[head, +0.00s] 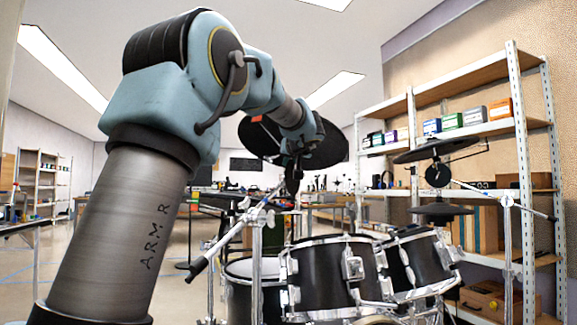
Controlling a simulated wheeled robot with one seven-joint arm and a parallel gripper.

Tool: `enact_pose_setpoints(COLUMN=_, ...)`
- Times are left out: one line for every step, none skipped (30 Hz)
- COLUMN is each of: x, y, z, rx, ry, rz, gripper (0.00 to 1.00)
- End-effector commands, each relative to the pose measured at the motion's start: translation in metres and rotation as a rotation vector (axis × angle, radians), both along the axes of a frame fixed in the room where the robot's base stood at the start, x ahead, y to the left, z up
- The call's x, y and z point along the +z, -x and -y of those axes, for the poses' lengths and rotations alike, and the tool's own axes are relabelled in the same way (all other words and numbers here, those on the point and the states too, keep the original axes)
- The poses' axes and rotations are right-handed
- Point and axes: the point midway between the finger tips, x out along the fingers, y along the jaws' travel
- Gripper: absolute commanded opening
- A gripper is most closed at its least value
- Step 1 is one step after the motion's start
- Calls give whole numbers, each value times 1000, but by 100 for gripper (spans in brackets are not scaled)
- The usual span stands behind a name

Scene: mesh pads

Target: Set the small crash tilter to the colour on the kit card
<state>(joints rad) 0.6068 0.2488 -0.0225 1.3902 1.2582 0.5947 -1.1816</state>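A large dark cymbal (337,149) hangs tilted behind the end of my arm, at the top of a boom stand (260,213). A dark fitting (293,177) below my wrist joins the boom, but I cannot tell whether it is tilter or gripper. A second, smaller-looking dark cymbal (462,146) sits at the right, with a round black fitting (438,175) under it. I cannot tell which one is the small crash. My wrist is in front of the large cymbal. My gripper's fingers cannot be made out. No kit card can be made out.
Black drums (333,272) with chrome hardware stand in front, low in the picture. Another dark cymbal (441,213) lies lower at the right, near a chrome stand (507,245). Shelves (470,133) with coloured boxes stand behind. Open floor (58,262) shows at the left.

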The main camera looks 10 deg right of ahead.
Motion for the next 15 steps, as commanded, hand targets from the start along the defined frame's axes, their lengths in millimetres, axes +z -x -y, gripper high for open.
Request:
enact_pose_setpoints(x=1, y=-1, z=-7, rx=14, ry=0, rz=0, gripper=0)
enact_pose_setpoints(x=1, y=-1, z=-7, rx=15, ry=1, rz=0, gripper=0)
enact_pose_setpoints(x=1, y=-1, z=-7, rx=14, ry=0, rz=0, gripper=16)
enact_pose_setpoints(x=1, y=-1, z=-7, rx=16, ry=-1, rz=-1, gripper=19)
enact_pose_setpoints(x=1, y=-1, z=-7, rx=14, ry=0, rz=0, gripper=23)
enact_pose_setpoints(x=1, y=-1, z=-6, rx=13, ry=0, rz=0, gripper=27)
enact_pose_setpoints(x=1, y=-1, z=-6, rx=13, ry=0, rz=0, gripper=31)
enact_pose_setpoints(x=1, y=-1, z=-5, rx=12, ry=-1, rz=0, gripper=34)
enact_pose_setpoints(x=1, y=-1, z=-5, rx=11, ry=-1, rz=1, gripper=38)
enact_pose_setpoints(x=1, y=-1, z=-5, rx=10, ry=0, rz=1, gripper=42)
enact_pose_setpoints(x=1, y=-1, z=-4, rx=9, ry=0, rz=0, gripper=45)
enact_pose_setpoints(x=1, y=-1, z=-4, rx=8, ry=-1, rz=0, gripper=45)
enact_pose_setpoints(x=1, y=-1, z=-3, rx=7, ry=-1, rz=0, gripper=45)
enact_pose_setpoints(x=1, y=-1, z=-3, rx=7, ry=-1, rz=0, gripper=45)
enact_pose_setpoints(x=1, y=0, z=-3, rx=6, ry=0, rz=0, gripper=45)
